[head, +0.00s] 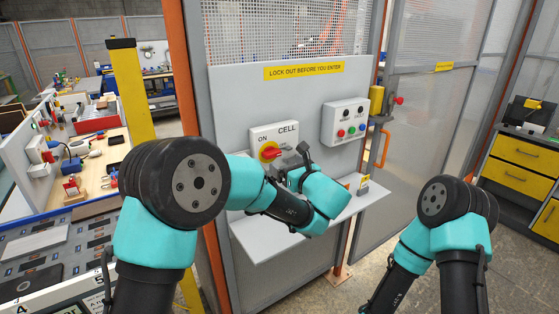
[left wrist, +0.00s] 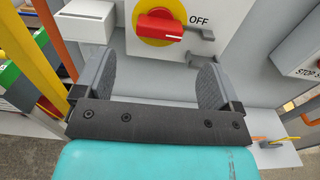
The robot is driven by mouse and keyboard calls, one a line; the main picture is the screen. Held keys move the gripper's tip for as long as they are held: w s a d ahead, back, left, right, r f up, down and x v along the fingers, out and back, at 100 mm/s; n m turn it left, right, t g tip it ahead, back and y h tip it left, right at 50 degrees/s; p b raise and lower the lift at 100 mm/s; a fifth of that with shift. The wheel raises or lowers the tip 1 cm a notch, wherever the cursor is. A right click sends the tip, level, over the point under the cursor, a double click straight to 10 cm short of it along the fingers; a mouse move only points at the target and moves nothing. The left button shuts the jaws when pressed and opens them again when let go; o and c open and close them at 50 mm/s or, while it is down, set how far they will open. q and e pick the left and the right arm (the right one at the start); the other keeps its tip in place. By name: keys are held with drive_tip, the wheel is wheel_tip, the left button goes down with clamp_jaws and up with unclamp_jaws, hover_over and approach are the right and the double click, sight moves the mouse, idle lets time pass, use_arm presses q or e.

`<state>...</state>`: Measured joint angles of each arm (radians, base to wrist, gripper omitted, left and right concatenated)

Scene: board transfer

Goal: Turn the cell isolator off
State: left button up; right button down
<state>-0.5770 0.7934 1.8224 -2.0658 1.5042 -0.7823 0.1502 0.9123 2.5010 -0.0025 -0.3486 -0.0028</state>
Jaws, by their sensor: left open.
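The cell isolator is a red handle on a round yellow plate (head: 270,152), on a white box marked ON and CELL. In the left wrist view the red handle (left wrist: 158,27) lies nearly horizontal, with a white line toward its right end. The word OFF (left wrist: 199,20) is to its right. My left gripper (head: 293,158) is just right of the handle in the head view. In the left wrist view its two grey fingers (left wrist: 153,78) are spread, with nothing between them, and the handle lies beyond them. My right arm shows at the right, but its gripper is out of view.
A grey bracket (left wrist: 201,62) sticks out below and right of the handle. A button box (head: 346,121) is on the panel to the right. A pale shelf (head: 262,240) juts out below. A gate with an orange handle (head: 384,148) stands further right.

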use_arm(q)
drive_tip(key=v, duration=0.9)
drive_tip(key=shift+s, duration=0.25)
drive_tip(key=a+f+n+g+h, duration=0.2)
drive_tip(key=a+f+n+g, duration=0.95)
drive_tip(key=a+f, duration=1.05)
drive_tip(key=s+a+f+n+g+h, duration=0.1)
drive_tip(key=s+a+f+n+h, duration=0.2)
drive_tip(key=s+f+n, duration=0.3)
drive_tip(key=s+a+f+n+g+h, duration=0.1)
drive_tip(key=s+a+f+n+h, duration=0.2)
drive_tip(key=s+f+n, duration=0.4)
drive_tip(key=s+a+f+n+g+h, duration=0.1)
drive_tip(key=s+a+f+n+h, duration=0.2)
drive_tip(key=s+f, duration=0.9)
drive_tip(key=n+h, duration=0.2)
drive_tip(key=n, duration=0.2)
drive_tip(key=shift+a, duration=0.15)
